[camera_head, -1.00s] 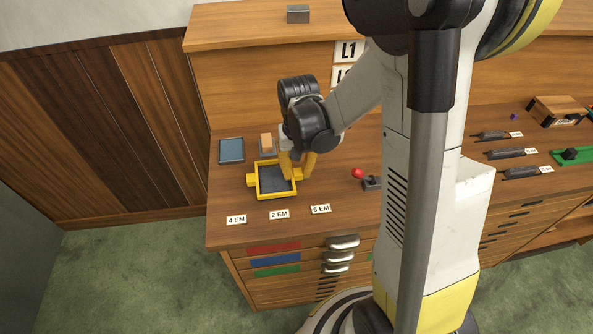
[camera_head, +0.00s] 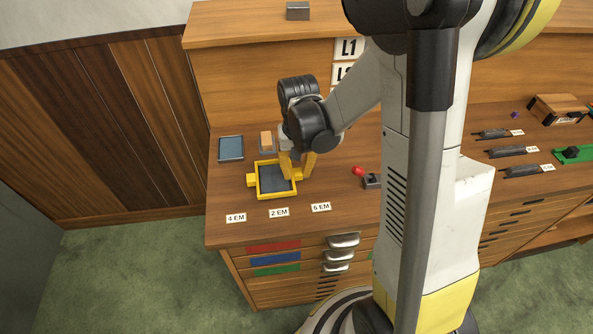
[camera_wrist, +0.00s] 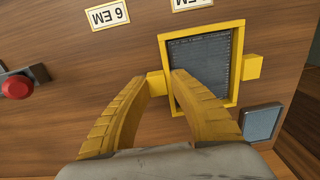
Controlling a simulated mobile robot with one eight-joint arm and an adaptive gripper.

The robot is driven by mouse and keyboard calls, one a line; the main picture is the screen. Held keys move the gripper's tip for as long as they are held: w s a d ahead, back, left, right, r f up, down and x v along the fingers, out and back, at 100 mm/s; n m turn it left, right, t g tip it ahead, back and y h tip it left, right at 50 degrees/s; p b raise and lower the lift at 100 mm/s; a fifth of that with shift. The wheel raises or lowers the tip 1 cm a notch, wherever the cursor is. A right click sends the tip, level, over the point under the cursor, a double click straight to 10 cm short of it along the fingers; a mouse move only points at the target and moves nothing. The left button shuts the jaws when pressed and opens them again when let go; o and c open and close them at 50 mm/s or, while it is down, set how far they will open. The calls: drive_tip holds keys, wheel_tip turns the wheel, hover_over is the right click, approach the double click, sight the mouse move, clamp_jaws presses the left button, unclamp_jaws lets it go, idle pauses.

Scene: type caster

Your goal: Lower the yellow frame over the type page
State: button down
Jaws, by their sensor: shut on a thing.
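The yellow frame (camera_head: 277,196) lies at the left part of the wooden bench, level as far as I can see. It also shows in the wrist view (camera_wrist: 239,62). The type page (camera_wrist: 205,62) is a dark grey block with fine rows of type. It fills the frame's opening, and the frame surrounds it on all sides in the picture. I cannot tell how far down the frame sits around it. My gripper (camera_wrist: 162,78) is shut on the frame's near side tab, at the frame's right side in the head view (camera_head: 298,174). The fingertips partly hide that tab.
A blue-grey tray (camera_head: 231,149) and a small block with an orange top (camera_head: 266,140) stand behind the frame. Label cards (camera_head: 279,212) lie in front. A red knob (camera_head: 358,170) beside a dark block (camera_head: 372,181) is to the right. Bare wood lies between.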

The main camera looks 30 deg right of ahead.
drive_tip(key=c, duration=1.2)
unclamp_jaws()
wheel_tip(320, 180, up, 12)
drive_tip(key=s+a+r+n+t, duration=0.1)
drive_tip(key=s+a+t, duration=0.1)
drive_tip(key=s, duration=0.1)
drive_tip(key=s+a+r+n+t+b, duration=0.1)
drive_tip(key=s+t, duration=0.1)
drive_tip(key=s, duration=0.2)
drive_tip(key=s+a+r+n+t, duration=0.1)
drive_tip(key=s+a+r+t, duration=0.1)
drive_tip(key=s+t, duration=0.1)
drive_tip(key=shift+s+a+n+b, duration=0.3)
drive_tip(key=shift+s+b, duration=0.1)
drive_tip(key=shift+s, duration=0.1)
